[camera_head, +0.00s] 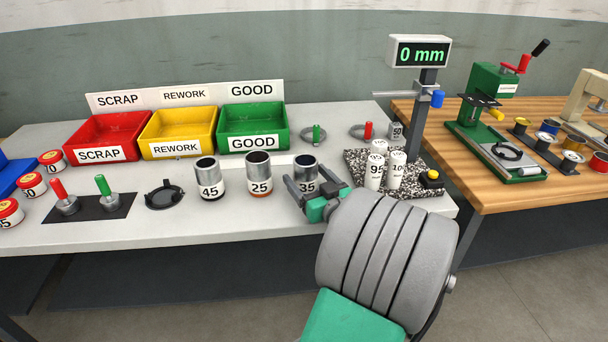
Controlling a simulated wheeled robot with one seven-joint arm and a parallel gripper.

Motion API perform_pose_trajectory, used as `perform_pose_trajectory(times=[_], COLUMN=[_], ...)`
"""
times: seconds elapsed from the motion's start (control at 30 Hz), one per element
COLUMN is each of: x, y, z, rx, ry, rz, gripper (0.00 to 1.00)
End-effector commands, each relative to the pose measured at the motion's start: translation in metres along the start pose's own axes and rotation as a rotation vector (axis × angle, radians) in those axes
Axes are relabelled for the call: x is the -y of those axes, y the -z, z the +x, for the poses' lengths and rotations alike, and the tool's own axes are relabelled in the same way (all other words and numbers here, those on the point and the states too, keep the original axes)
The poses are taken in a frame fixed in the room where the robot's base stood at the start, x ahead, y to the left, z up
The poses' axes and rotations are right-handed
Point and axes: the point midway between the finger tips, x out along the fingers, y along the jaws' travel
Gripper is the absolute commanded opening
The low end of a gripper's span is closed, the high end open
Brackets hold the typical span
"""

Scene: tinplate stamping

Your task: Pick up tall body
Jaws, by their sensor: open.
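Three open metal can bodies stand upright in a row on the grey bench, with printed white bands: one marked 45 (209,180), one marked 25 (259,177) and one marked 35 (306,176). Contact cannot be told. The gripper hides the lower part of the 35 body.
Red (101,133), yellow (179,127) and green (253,121) bins stand behind the cans. A black ring fixture (164,195) lies left of them.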

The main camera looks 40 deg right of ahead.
Motion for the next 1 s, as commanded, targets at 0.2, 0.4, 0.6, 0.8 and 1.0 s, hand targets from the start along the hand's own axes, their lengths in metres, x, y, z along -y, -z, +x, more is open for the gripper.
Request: perform_pose_trajectory(times=[0.2, 0.4, 0.6, 0.8, 1.0], x=[-0.0011, -0.0012, -0.0011, -0.0010, -0.0010], y=[0.0004, 0.0004, 0.0004, 0.0004, 0.0004], z=[0.0186, 0.0180, 0.0178, 0.0178, 0.0177], rx=[-0.001, -0.001, 0.000, 0.000, 0.000], ry=[-0.002, -0.002, -0.001, -0.001, -0.001], rz=[-0.001, -0.001, -0.001, -0.001, -0.001], gripper=[0.79, 0.73, 0.57, 0.41, 0.24])
